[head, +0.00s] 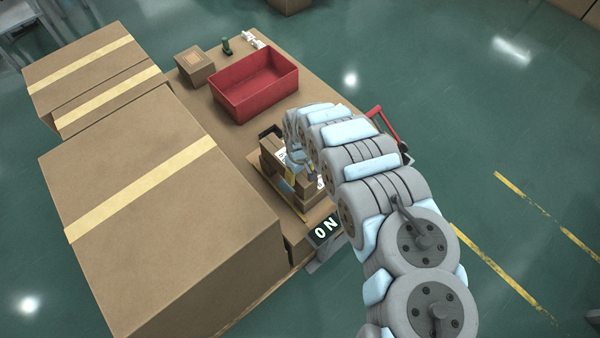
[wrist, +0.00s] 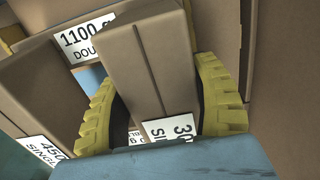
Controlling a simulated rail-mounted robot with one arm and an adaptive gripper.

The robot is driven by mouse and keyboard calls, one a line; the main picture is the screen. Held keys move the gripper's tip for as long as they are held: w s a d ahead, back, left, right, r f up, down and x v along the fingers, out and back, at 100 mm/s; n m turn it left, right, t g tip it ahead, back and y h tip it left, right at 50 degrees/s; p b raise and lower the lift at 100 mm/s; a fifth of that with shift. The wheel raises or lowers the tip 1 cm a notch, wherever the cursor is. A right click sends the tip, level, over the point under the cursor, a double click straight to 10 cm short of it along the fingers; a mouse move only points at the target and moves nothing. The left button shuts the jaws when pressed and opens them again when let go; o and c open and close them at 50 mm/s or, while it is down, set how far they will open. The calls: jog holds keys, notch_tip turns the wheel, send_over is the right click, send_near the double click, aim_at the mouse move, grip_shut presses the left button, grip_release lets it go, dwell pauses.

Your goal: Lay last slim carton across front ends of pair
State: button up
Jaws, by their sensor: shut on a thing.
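In the wrist view, my gripper (wrist: 157,75) has yellow ribbed fingers shut on the sides of a slim brown carton (wrist: 145,65). Its white label starting "30" faces the camera. Behind it is a carton labelled "1100 g" (wrist: 85,38). A carton labelled "450" and "SINGL" (wrist: 40,95) lies at the left. In the head view, my gripper (head: 291,170) is over the stacked cartons (head: 272,146) near the table's front end. My arm covers part of the stack. I cannot tell whether the held carton touches those below.
A red bin (head: 250,98) stands behind the stack, with a small box (head: 195,66) and a green bottle (head: 227,46) beyond. Large cartons (head: 165,215) crowd the left side. A red handle (head: 384,124) is at the right.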

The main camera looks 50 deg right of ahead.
jog(key=shift+f, duration=0.2)
dwell(0.6)
jog(key=o, duration=1.3)
jog(key=shift+r, duration=0.1)
jog(key=shift+r, duration=5.9)
